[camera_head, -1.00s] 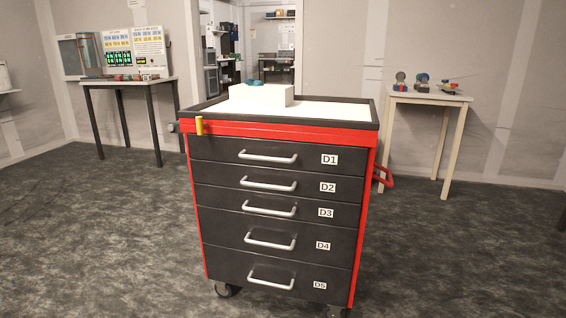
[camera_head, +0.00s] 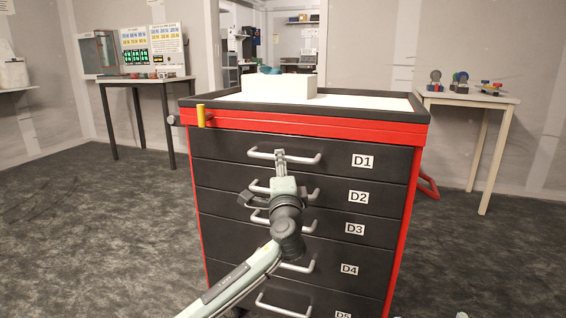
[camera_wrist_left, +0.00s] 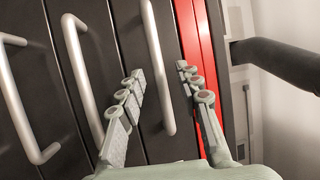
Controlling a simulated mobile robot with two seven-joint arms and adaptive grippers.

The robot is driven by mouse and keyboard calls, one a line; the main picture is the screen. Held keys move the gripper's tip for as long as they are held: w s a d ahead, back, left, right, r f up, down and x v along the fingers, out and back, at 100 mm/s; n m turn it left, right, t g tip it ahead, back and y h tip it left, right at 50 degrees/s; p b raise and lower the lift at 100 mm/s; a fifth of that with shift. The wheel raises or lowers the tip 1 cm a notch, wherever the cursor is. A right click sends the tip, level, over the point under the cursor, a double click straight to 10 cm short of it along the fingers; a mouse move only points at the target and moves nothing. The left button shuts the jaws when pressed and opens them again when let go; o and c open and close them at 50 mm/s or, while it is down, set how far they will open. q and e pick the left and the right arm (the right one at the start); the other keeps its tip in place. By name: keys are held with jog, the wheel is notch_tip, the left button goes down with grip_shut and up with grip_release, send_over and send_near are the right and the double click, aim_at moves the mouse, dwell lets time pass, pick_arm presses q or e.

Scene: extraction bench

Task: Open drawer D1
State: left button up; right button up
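Drawer D1 (camera_head: 225,146) is the top dark drawer of the red and black cabinet, with its label on the right; its front looks flush with the cabinet. Its silver bar handle (camera_head: 304,160) also shows in the left wrist view (camera_wrist_left: 153,40). My left gripper (camera_head: 280,156) reaches up from below, its fingertips at the middle of the D1 handle. In the left wrist view the fingers (camera_wrist_left: 160,72) are apart, with the handle bar between them. Whether the fingers touch the bar I cannot tell.
Drawers D2 (camera_head: 225,174), D3, D4 and D5 sit below, each with a protruding handle; my left arm crosses in front of them. A yellow upright piece (camera_head: 201,116) stands at the cabinet's upper left. A white block (camera_head: 280,88) lies on top. The floor at left is clear.

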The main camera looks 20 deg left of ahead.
pick_arm(q)
jog(key=shift+x, duration=2.2)
jog(key=shift+f, duration=0.1)
jog(key=shift+c, duration=0.5)
grip_shut()
